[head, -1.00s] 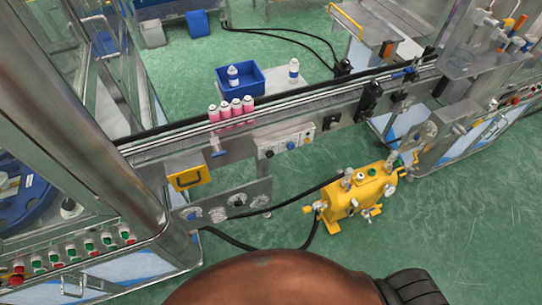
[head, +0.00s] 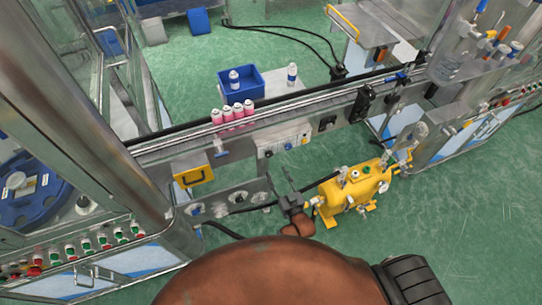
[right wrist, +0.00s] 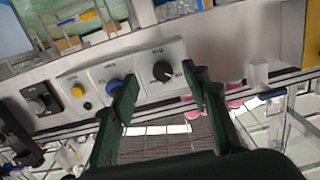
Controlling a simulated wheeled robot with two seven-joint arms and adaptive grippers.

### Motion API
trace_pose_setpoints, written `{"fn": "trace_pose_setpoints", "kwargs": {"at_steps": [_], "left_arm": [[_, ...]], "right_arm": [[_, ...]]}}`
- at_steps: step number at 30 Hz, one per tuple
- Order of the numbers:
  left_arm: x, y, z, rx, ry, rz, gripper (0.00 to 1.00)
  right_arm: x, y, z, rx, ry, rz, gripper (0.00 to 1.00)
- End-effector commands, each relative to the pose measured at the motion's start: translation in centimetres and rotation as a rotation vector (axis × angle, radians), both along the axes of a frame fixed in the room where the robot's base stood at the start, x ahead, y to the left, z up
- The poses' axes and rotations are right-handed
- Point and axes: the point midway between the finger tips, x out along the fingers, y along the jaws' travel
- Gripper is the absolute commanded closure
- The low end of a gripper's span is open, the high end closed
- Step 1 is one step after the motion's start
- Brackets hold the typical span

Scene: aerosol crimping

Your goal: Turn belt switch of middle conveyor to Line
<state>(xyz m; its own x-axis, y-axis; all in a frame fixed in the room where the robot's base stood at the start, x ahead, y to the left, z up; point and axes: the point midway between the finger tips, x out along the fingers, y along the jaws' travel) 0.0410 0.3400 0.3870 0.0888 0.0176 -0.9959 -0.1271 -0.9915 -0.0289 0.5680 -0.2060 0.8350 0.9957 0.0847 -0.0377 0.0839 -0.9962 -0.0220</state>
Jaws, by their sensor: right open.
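The middle conveyor (head: 340,110) carries a pale control panel (head: 285,144) on its near side. In the right wrist view, the panel shows a black rotary switch (right wrist: 163,71) with a white pointer mark, a blue button (right wrist: 114,86) and a yellow button (right wrist: 77,90). The label words are too small to read. My right gripper (head: 280,179) is open and empty, just below and in front of the panel. In the right wrist view its two dark green fingers (right wrist: 162,82) appear on either side of the black switch; I cannot tell whether they touch it. My left gripper is out of view.
A yellow pump unit (head: 352,188) stands on the floor right of my gripper. Several pink cans (head: 233,113) stand on the conveyor. A blue bin (head: 241,83) is behind them. Green floor lies open at lower right.

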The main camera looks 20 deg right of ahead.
Motion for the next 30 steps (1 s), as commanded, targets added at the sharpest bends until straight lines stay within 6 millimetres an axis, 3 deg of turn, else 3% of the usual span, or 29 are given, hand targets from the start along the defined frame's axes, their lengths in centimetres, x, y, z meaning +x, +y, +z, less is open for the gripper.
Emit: {"fn": "trace_pose_setpoints", "kwargs": {"at_steps": [1,4,18,30], "left_arm": [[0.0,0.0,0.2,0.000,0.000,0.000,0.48],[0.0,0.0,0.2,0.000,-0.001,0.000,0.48],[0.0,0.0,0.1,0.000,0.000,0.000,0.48],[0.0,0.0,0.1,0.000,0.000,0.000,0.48]], "right_arm": [[0.3,0.0,1.3,0.004,-0.022,-0.005,0.57],[0.9,0.0,2.2,0.005,-0.042,-0.008,0.57],[7.3,0.5,2.0,0.006,-0.039,-0.006,0.57],[8.3,0.6,2.0,0.005,-0.038,-0.007,0.57]]}}
